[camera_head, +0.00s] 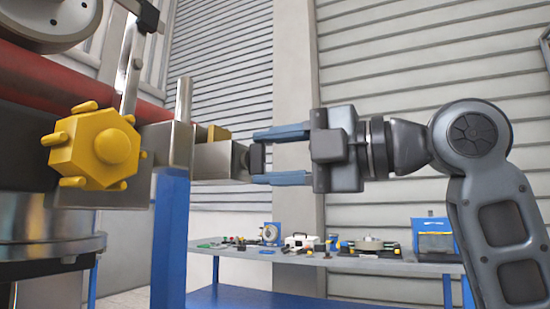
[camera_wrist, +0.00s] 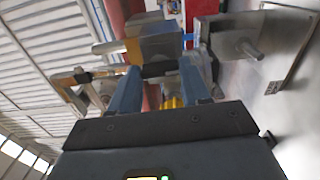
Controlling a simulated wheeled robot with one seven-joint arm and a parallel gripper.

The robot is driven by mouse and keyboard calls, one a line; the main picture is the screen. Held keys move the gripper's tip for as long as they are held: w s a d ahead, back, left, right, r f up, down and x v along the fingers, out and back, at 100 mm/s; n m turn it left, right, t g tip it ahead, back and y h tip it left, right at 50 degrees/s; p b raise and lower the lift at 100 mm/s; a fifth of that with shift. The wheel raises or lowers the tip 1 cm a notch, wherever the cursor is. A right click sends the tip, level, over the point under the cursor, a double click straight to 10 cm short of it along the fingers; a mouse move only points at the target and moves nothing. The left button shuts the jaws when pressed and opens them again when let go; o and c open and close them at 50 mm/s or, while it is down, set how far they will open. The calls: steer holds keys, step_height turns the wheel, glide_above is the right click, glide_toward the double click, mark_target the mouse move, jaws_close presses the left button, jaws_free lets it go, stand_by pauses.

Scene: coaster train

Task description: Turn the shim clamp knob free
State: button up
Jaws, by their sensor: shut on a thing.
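My gripper (camera_head: 253,158) comes in from the right with its two blue fingers pointing left. The fingers are shut on a small dark knob (camera_head: 258,158) at the right end of a grey metal clamp block (camera_head: 218,160). A yellow part shows behind the block in the head view.
A large yellow hexagonal hub (camera_head: 98,146) with studs stands left of the clamp, close to a red rail (camera_head: 60,85). An upright metal post (camera_head: 183,122) rises beside the block. A blue workbench (camera_head: 340,261) with tools stands behind. Space below my gripper is clear.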

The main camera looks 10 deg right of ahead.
steer(key=o, duration=1.1)
steer(key=shift+c, duration=0.2)
steer(key=v, duration=0.7)
steer(key=shift+s+d, duration=0.2)
steer(key=shift+d, duration=0.1)
steer(key=shift+d, duration=0.1)
